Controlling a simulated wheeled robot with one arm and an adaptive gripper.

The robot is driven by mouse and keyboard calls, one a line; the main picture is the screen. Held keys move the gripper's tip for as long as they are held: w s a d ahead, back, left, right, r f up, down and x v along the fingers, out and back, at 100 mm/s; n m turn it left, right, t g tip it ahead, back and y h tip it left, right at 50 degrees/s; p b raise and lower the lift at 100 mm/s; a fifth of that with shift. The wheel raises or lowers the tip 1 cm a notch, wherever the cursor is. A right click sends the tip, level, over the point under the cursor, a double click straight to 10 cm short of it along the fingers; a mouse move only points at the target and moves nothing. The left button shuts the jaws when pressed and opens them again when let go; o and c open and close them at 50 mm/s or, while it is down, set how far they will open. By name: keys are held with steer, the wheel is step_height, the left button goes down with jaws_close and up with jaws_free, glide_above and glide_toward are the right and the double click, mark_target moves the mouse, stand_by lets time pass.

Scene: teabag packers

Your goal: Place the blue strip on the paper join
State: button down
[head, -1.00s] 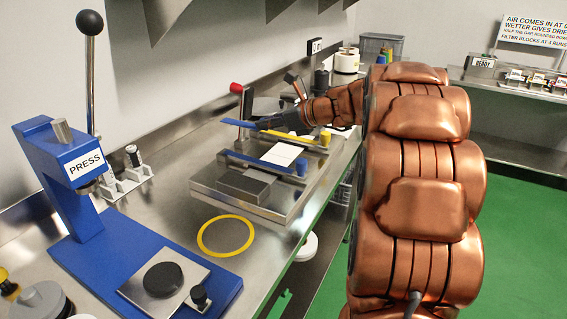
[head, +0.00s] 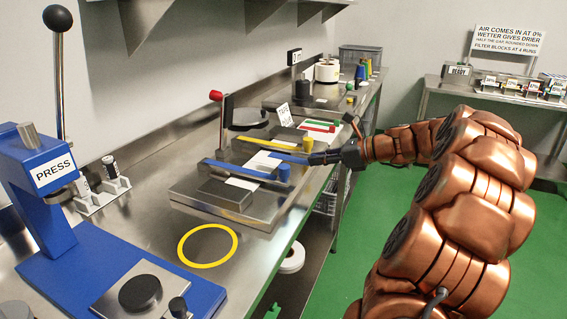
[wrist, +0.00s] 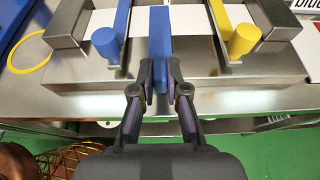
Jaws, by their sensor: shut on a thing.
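My gripper (wrist: 160,78) is shut on the near end of the blue strip (wrist: 159,40). In the head view the strip (head: 289,158) points left from my gripper (head: 322,158), between the blue clamp bar (head: 238,170) and the yellow clamp bar (head: 262,145). White paper (wrist: 190,32) shows on both sides of the strip in the wrist view; it also shows in the head view (head: 262,163). The strip covers the paper between them, so the join is hidden. I cannot tell whether the strip touches the paper.
The metal block's front edge (wrist: 200,70) is just beyond my fingers. The blue knob (wrist: 106,43) and yellow knob (wrist: 244,38) flank the strip. A blue press (head: 95,240) and a yellow ring (head: 207,262) are on the bench nearer the head camera.

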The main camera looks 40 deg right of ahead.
steer(key=w+a, duration=0.1)
steer(key=w, duration=0.2)
steer(key=w+a, duration=0.1)
steer(key=w, duration=0.2)
steer(key=w+a+f, duration=0.1)
steer(key=w, duration=0.2)
steer(key=shift+a, duration=0.1)
steer(key=shift+w+a+f, duration=0.1)
steer(key=shift+w+f, duration=0.15)
steer(key=shift+f, duration=0.65)
steer(key=shift+w+f, duration=0.2)
steer(key=shift+f, duration=0.65)
steer(key=shift+f, duration=0.15)
steer(key=c, duration=1.2)
jaws_free()
steer(key=shift+s+r, duration=0.3)
steer(key=v, duration=1.1)
steer(key=shift+s+d+r, duration=0.1)
steer(key=shift+s+d, duration=0.05)
steer(key=shift+d, duration=0.1)
